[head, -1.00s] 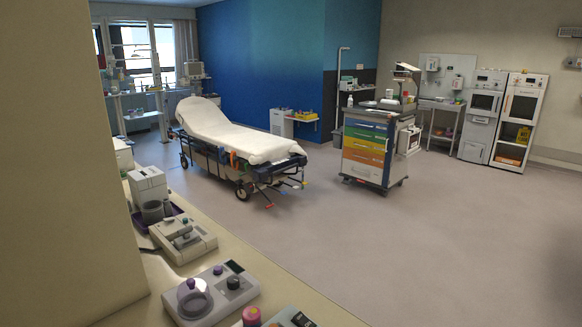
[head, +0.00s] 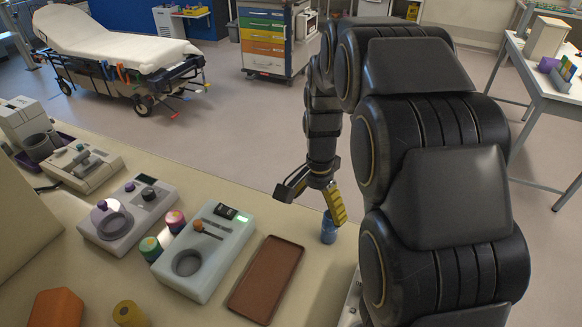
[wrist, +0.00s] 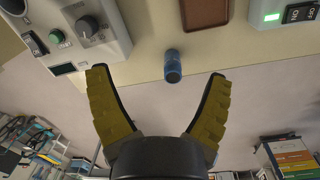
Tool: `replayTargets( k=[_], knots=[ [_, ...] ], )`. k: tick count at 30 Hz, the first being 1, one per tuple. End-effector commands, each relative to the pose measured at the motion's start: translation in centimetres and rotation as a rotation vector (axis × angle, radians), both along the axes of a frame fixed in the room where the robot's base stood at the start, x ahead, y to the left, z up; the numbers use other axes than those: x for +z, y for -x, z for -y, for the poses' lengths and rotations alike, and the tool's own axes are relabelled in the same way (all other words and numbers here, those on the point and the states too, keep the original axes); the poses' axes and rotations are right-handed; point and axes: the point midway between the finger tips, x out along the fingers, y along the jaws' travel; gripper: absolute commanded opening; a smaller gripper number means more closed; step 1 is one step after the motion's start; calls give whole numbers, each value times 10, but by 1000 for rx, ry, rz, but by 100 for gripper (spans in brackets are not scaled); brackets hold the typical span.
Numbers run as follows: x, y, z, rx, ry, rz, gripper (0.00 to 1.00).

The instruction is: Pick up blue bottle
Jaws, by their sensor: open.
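The blue bottle (head: 328,228) stands on the beige counter, right of the brown tray, in the head view. In the wrist view the blue bottle (wrist: 173,67) shows near the counter edge, ahead of the fingertips and roughly midway between them. My gripper (head: 312,196) is open, with yellow-padded fingers, and hangs just above and beside the bottle in the head view. In the wrist view my gripper (wrist: 157,75) has its fingers spread wide with nothing between them. One finger overlaps the bottle's upper part in the head view, so I cannot tell whether they touch.
The brown tray (head: 266,279) lies left of the bottle. A pale device (head: 203,252) with a round well and another grey device (head: 128,213) stand further left. An orange block (head: 55,308) and a yellow piece (head: 128,314) are at the front. Floor opens beyond the counter edge.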

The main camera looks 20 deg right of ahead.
Motion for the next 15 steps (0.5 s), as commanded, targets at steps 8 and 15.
replayTargets(
  k=[8,15],
  knots=[
    [-75,-61,66,-439,21,33,81],
    [-106,-77,89,-599,26,48,81]
  ],
)
